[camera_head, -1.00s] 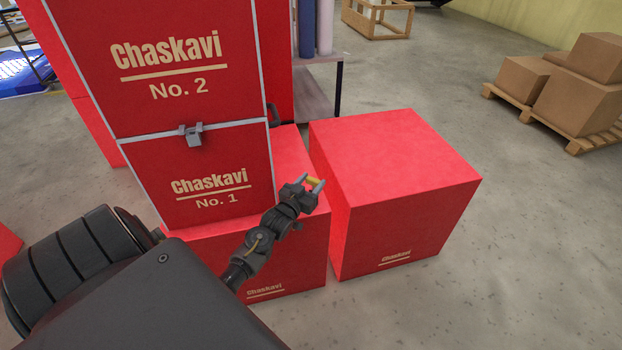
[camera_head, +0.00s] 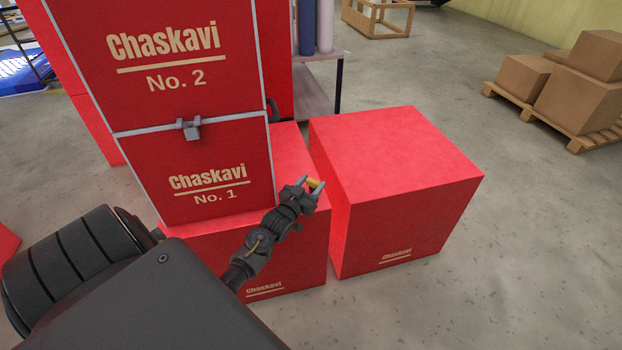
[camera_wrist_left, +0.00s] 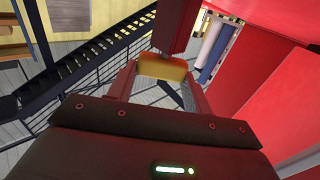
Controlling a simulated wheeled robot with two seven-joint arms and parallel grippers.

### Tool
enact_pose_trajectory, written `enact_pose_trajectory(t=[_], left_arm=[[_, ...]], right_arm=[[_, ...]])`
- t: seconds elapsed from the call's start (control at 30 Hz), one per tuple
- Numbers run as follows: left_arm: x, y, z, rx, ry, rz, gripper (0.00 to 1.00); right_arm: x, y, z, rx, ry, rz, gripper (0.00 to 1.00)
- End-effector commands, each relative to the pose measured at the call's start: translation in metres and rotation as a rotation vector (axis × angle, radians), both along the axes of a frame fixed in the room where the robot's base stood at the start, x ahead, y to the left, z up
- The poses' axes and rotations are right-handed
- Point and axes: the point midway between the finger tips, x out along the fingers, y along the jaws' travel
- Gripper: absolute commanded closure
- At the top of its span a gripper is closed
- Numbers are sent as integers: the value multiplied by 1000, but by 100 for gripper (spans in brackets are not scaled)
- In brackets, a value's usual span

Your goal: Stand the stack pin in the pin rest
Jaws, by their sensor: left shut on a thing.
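My left gripper (camera_head: 313,188) is in front of the red blocks, above the gap between the two low ones. It is shut on a small yellow piece, the stack pin (camera_head: 315,183), held between its fingertips. In the left wrist view the yellow pin (camera_wrist_left: 162,69) lies across between the two fingers, its lower part not clear. I cannot make out the pin rest in either view. My right gripper does not show.
Red boxes marked No. 1 (camera_head: 225,157) and No. 2 (camera_head: 205,65) stand stacked, joined by a grey latch (camera_head: 189,128). A low red block (camera_head: 400,150) stands to the right with a clear top. Cardboard boxes (camera_head: 570,98) sit on a pallet. Floor is open at right.

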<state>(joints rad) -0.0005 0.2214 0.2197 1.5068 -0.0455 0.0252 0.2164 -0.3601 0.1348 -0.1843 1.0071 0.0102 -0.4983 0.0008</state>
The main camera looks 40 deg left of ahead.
Motion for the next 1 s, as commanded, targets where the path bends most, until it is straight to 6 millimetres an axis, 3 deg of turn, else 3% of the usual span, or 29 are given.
enact_pose_trajectory(t=[0.3,0.33,0.5,0.8,1.0], left_arm=[[0,0,-8,0,-1,0,72],[0,0,-7,0,-1,0,46],[0,0,-7,0,-1,0,25],[-2,0,-7,0,1,0,25],[-28,-6,-7,-1,2,-1,25]], right_arm=[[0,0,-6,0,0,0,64],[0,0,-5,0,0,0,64],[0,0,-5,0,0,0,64],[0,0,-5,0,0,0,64],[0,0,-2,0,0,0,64]])
